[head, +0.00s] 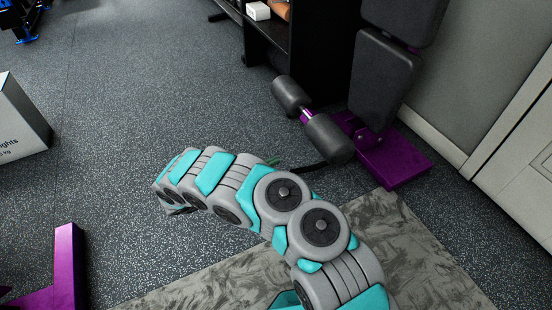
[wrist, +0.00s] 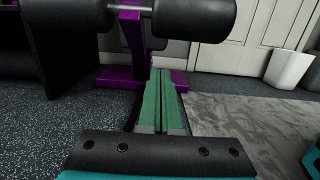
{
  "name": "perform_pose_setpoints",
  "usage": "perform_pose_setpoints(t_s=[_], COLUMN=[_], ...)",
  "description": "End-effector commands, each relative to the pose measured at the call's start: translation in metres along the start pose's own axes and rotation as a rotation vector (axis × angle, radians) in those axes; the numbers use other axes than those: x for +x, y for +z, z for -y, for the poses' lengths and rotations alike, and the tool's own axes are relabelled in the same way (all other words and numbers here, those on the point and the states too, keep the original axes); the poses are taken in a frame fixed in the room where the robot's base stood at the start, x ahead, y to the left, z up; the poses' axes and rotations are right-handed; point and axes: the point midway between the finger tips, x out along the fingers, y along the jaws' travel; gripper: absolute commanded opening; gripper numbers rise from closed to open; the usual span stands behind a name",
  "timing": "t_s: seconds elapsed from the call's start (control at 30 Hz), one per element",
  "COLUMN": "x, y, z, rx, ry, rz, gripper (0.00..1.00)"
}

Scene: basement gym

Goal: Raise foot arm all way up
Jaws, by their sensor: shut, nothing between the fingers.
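The foot arm (head: 307,115) is a bar with two dark foam rollers, low on a purple-framed exercise machine (head: 395,165). In the wrist view the foot arm's rollers (wrist: 195,18) cross the top of the picture, with a purple bar between them. My gripper (wrist: 160,73) has its green fingers together with nothing between them. The fingertips show below the roller bar, pointing at the machine's purple base. I cannot tell whether they touch the machine. In the head view my arm hides most of the gripper.
A dark shelf unit (head: 268,45) stands left of the machine, and a pale wall and door are to its right. A grey patterned mat (head: 420,265) lies in front. A white weights box (head: 18,120) and a purple frame (head: 62,275) are at left. Open floor lies between.

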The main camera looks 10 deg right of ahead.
Motion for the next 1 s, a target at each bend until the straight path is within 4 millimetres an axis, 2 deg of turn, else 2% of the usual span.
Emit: perform_pose_setpoints(t_s=[0.4, 0.7, 1.0], x=[0.083, 0.103, 0.107], y=[0.0, 0.025, 0.029], z=[0.001, 0.0, 0.0], rx=[0.001, 0.003, 0.002], ry=[-0.005, -0.002, -0.001], rz=[0.002, 0.0, 0.0], gripper=[0.0, 0.0, 0.0])
